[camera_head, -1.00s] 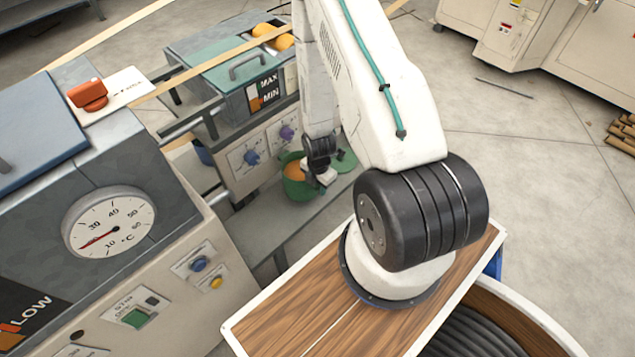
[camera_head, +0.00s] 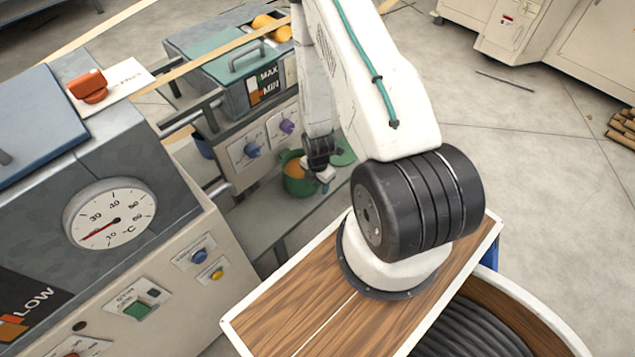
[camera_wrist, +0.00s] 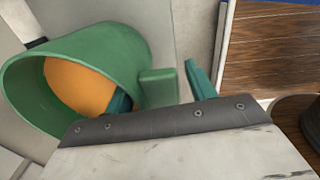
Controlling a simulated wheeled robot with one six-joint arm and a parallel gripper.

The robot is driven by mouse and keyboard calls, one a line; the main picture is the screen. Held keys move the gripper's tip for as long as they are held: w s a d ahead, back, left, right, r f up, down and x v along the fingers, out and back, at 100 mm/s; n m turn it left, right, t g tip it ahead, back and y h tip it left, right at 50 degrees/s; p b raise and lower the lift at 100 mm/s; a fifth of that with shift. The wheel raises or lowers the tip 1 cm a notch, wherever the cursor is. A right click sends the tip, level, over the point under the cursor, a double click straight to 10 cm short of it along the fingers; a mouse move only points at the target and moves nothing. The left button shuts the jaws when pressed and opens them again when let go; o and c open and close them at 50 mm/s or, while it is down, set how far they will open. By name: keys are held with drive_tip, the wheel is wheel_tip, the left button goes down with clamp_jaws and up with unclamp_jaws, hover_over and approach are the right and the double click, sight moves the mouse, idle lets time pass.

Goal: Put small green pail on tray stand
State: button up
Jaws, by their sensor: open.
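The small green pail (camera_head: 294,188) stands on a grey ledge below the machine with blue and purple knobs. An orange ball-like thing (camera_head: 293,170) shows in its mouth. In the wrist view the pail (camera_wrist: 140,50) lies at the upper left, with a green block-like tab (camera_wrist: 158,90) on its near side. My gripper (camera_wrist: 158,86) is open, one teal finger on either side of the tab, the left one partly hidden by the pail. In the head view my gripper (camera_head: 319,176) is at the pail's right side. I cannot tell which thing is the tray stand.
The grey ledge (camera_head: 262,215) has bare room left of the pail. A green round thing (camera_head: 344,154) lies behind my gripper. The machine with the dial (camera_head: 110,214) stands at the left. Rails (camera_head: 195,113) and a tan strip (camera_head: 215,62) run above the ledge.

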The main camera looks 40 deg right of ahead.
drive_tip(key=a+r+m, duration=0.2)
drive_tip(key=r+m, duration=0.1)
drive_tip(key=r, duration=1.1)
drive_tip(key=w+a+r+m+h, duration=0.1)
drive_tip(key=a+r+m, duration=0.15)
drive_tip(key=r, duration=1.05)
drive_tip(key=a+r+m, duration=0.2)
drive_tip(key=r+m, duration=0.2)
drive_tip(key=r, duration=1)
drive_tip(key=s+a+r+m, duration=0.4)
drive_tip(key=s+r, duration=0.4)
drive_tip(key=s+a+r+m+t+y, duration=0.1)
drive_tip(key=s+a+r+m, duration=0.4)
drive_tip(key=s+r, duration=0.3)
drive_tip(key=shift+s+a+r, duration=0.15)
drive_tip(key=shift+s+r, duration=0.25)
drive_tip(key=shift+s, duration=0.3)
